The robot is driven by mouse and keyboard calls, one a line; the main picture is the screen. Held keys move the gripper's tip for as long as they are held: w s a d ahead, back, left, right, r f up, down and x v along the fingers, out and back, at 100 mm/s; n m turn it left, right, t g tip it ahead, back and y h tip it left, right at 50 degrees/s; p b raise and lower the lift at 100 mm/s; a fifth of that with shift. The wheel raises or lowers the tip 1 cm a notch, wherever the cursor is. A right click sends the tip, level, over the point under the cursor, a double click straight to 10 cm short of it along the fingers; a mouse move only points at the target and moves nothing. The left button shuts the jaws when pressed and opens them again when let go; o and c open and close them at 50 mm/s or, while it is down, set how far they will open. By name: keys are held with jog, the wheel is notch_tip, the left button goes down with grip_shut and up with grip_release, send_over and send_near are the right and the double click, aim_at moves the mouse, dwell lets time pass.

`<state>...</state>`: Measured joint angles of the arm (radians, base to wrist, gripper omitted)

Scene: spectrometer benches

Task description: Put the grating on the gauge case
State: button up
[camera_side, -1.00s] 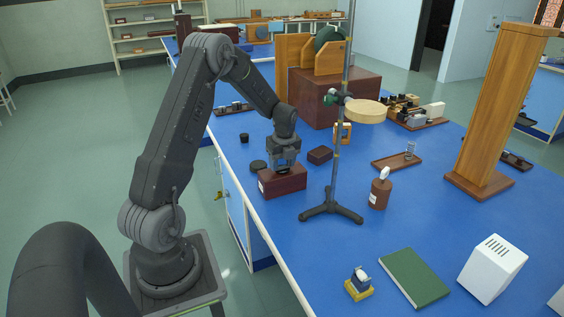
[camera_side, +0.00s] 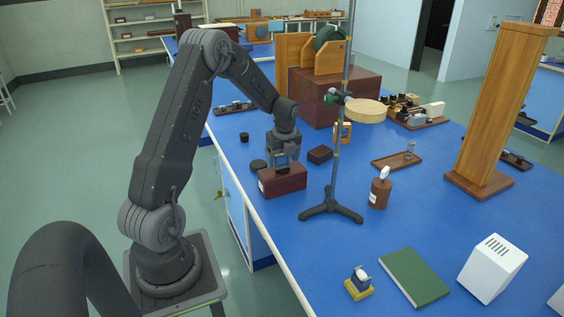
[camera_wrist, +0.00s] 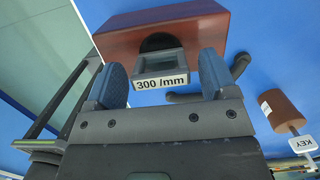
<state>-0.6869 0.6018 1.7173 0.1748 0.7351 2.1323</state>
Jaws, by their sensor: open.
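The gauge case, a dark red-brown box (camera_side: 285,184), sits on the blue bench left of the stand; it also shows in the wrist view (camera_wrist: 205,27). The grating, a small dark framed piece with a white "300 /mm" label (camera_wrist: 161,82), appears to rest on top of the case. In the side view it is a small dark shape (camera_side: 282,169) on the case top. My gripper (camera_side: 283,162) is open just above the case. In the wrist view its blue-grey fingers (camera_wrist: 162,80) stand on either side of the grating, with gaps at both sides.
A retort stand (camera_side: 331,209) rises close to the right of the case. The bench front holds a green book (camera_side: 414,277).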

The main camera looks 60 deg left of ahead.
aim_at(284, 171)
notch_tip(284, 171, up, 10)
jog(key=d, duration=0.2)
jog(key=s+d+r+n+t, duration=0.1)
jog(key=d+r+n, duration=0.4)
jog(key=d, duration=0.4)
jog(key=s+d+r+n+t+h, duration=0.1)
jog(key=s+d+r+n+t, duration=0.1)
jog(key=s+d+n, duration=0.4)
jog(key=s+d+r+n+t, duration=0.2)
jog(key=s+d+n, duration=0.5)
jog(key=d, duration=0.8)
jog(key=s, duration=0.3)
jog(key=shift+s+d+r+t+h, duration=0.25)
jog(key=shift+s+r+t+h, duration=0.05)
jog(key=shift+s+r+h, duration=0.1)
